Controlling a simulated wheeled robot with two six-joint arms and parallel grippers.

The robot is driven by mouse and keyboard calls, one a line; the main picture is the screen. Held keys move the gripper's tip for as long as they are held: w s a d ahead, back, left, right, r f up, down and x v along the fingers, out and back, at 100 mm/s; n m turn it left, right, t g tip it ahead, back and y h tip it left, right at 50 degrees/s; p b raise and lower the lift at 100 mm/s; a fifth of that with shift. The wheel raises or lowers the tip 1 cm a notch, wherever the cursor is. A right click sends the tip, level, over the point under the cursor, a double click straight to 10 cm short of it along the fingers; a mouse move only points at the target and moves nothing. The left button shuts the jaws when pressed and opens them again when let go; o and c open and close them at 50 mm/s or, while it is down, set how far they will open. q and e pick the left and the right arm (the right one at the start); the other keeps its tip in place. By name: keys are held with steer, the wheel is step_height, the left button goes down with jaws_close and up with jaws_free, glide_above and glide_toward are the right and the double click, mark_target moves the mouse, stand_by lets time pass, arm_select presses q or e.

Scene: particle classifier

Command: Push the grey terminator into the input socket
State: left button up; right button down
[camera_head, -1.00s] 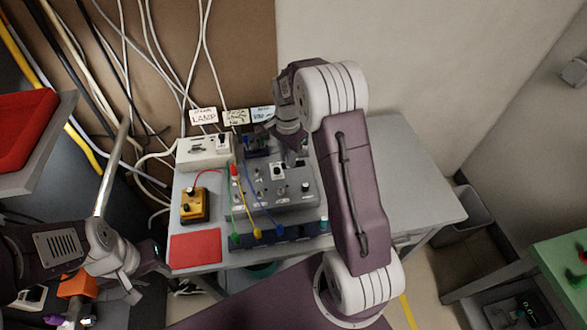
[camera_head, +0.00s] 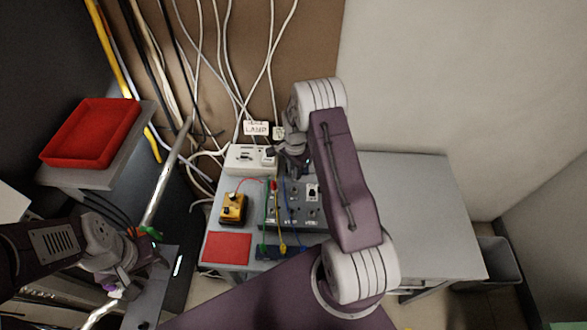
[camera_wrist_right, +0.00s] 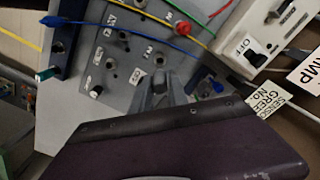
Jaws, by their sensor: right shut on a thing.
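The grey socket panel (camera_head: 283,218) stands on the table in the head view, partly hidden by my right arm. In the right wrist view the panel (camera_wrist_right: 125,22) shows round sockets, knobs and small white labels. My right gripper (camera_wrist_right: 160,92) is low over the panel, its fingers closed beside a white label. It also shows at the panel's back edge in the head view (camera_head: 297,165). The grey terminator is barely distinguishable between the grey fingers, and whether its tip touches a socket is hidden. My left gripper (camera_head: 150,262) is at the lower left, away from the panel; its fingers are unclear.
A white switch box (camera_head: 250,159) and a yellow-orange box (camera_head: 233,209) stand left of the panel, with a red mat (camera_head: 227,247) in front. Coloured leads (camera_wrist_right: 130,32) cross the panel. A red tray (camera_head: 92,132) is at the far left. The table's right side (camera_head: 415,210) is clear.

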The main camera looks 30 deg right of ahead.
steer(key=shift+w, duration=0.1)
steer(key=shift+f, duration=0.2)
steer(key=shift+f+b, duration=0.6)
steer(key=shift+b, duration=0.05)
steer(key=shift+f+b, duration=1.55)
steer(key=shift+f, duration=0.6)
steer(key=shift+f, duration=0.15)
steer(key=shift+f+b, duration=0.3)
steer(key=shift+b, duration=0.1)
steer(key=shift+f+b, duration=0.8)
steer(key=shift+f, duration=0.25)
steer(key=c, duration=1.2)
jaws_free()
